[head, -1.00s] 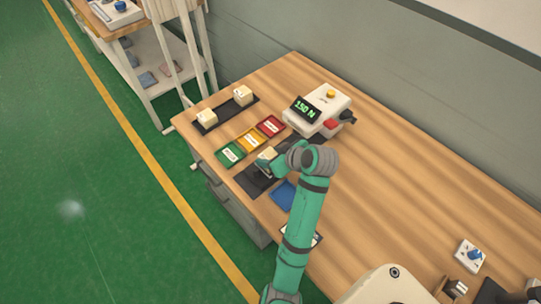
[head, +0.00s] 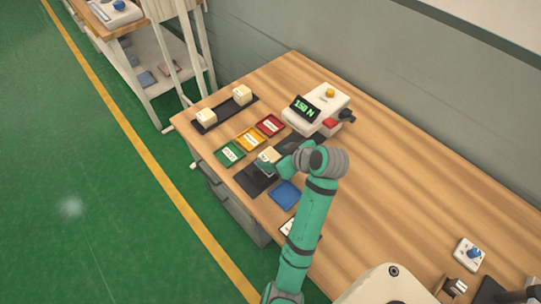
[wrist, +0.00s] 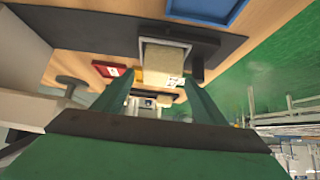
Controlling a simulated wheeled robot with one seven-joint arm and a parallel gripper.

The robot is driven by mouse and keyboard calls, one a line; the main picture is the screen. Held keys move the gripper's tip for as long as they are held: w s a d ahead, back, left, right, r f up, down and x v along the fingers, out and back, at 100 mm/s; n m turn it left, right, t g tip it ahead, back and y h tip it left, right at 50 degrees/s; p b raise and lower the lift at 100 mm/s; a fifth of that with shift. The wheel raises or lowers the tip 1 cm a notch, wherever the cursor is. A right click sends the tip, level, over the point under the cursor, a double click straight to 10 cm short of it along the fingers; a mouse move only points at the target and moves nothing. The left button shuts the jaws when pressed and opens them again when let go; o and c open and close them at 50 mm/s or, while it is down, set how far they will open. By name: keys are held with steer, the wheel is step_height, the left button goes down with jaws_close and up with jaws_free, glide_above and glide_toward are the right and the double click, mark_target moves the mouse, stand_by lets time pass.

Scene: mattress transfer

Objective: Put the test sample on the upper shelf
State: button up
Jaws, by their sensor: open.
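A cream foam block with a small label, seemingly the test sample (head: 269,155), is at the dark mat on the wooden bench. It also shows in the wrist view (wrist: 165,62), ahead of and between my fingertips. My gripper (wrist: 157,78) is open, with one green finger to each side of the block. In the head view my gripper (head: 266,165) is low over the dark mat (head: 254,181), partly hiding the block. I cannot tell whether the fingers touch it. A white rack with a shelf (head: 150,74) stands at the upper left; its upper part is cut off.
Green, yellow and red trays (head: 250,139) lie beside my gripper. A black strip (head: 226,109) holds two more cream blocks. A tester reading 150 N (head: 318,110) stands behind. A blue pad (head: 285,194) lies nearer. The bench's right half is mostly clear.

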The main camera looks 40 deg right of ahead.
steer(key=v, duration=0.7)
steer(key=shift+s, duration=0.45)
